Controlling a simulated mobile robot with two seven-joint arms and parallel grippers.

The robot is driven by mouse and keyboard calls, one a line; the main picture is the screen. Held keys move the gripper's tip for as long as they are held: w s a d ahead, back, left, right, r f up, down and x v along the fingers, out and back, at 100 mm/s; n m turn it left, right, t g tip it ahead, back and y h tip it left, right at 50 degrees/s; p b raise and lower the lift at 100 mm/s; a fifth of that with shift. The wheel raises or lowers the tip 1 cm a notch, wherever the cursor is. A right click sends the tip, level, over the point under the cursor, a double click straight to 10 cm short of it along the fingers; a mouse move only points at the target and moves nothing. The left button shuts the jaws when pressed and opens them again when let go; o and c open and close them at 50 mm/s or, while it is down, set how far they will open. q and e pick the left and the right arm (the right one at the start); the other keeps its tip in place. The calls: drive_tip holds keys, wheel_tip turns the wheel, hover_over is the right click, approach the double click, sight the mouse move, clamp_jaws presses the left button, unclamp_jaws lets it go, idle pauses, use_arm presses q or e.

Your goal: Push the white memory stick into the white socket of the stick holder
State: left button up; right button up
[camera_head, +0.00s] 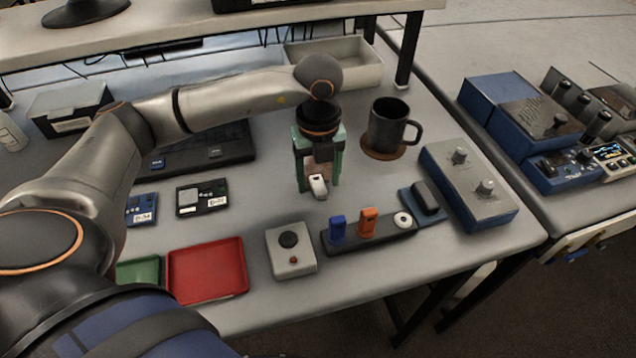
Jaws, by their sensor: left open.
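The white memory stick (318,187) is on the table between the fingers of my left gripper (319,184). The gripper points down over it with its green fingers apart, one on each side; I cannot tell whether either touches the stick. The dark stick holder (385,240) lies to the right and nearer the front edge. A blue stick (338,228) and an orange stick (367,222) stand upright in it. Its white socket (403,220) is at the right end and looks empty. My right gripper is not in view.
A grey box with a black knob (291,254) stands left of the holder. A dark blue pad (424,202) and a grey two-knob box (467,186) are right of it. A black mug (392,126) stands behind. Red (208,271) and green trays (138,271) lie front left.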

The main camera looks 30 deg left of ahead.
use_arm(q)
drive_tip(key=shift+f, duration=0.25)
drive_tip(key=shift+c, duration=0.2)
clamp_jaws()
idle(0.3)
